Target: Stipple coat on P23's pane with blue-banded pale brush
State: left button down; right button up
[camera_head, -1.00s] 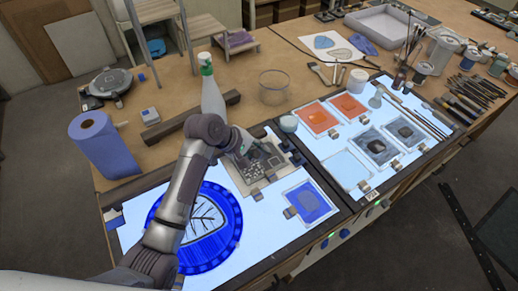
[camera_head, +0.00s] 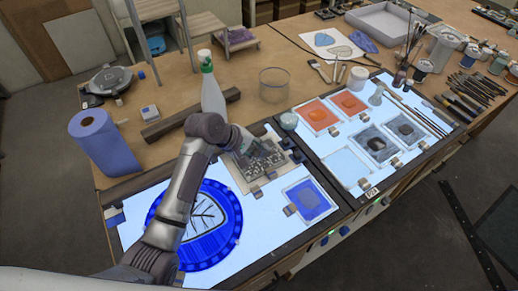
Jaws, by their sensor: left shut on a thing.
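My left gripper (camera_head: 247,142) hangs over a square pane (camera_head: 268,178) on the left light panel, and its arm comes in from the lower left. It is shut on a thin thing, apparently the brush, mostly hidden by the gripper and too small for its blue band to show. The pane has a grey, speckled coat and small clips along its near side. I cannot read a P23 label on it. Whether the bristles touch the glass cannot be told. My right gripper is not in view.
A blue round leaf panel (camera_head: 222,240) and a small blue pane (camera_head: 309,201) lie nearby. A spray bottle (camera_head: 212,95) and a glass bowl (camera_head: 274,84) stand behind. The right light panel holds orange (camera_head: 317,115), grey (camera_head: 376,143) and clear panes. Brushes and jars crowd the right.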

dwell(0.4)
pick_arm(q)
jog(key=shift+r, duration=1.05)
jog(key=s+a, duration=0.1)
jog(key=a, duration=0.6)
jog(key=shift+a, duration=0.3)
jog(key=shift+s+f, duration=0.1)
jog(key=shift+f, duration=0.1)
jog(key=shift+f, duration=0.6)
jog(key=shift+f, duration=0.35)
dwell(0.6)
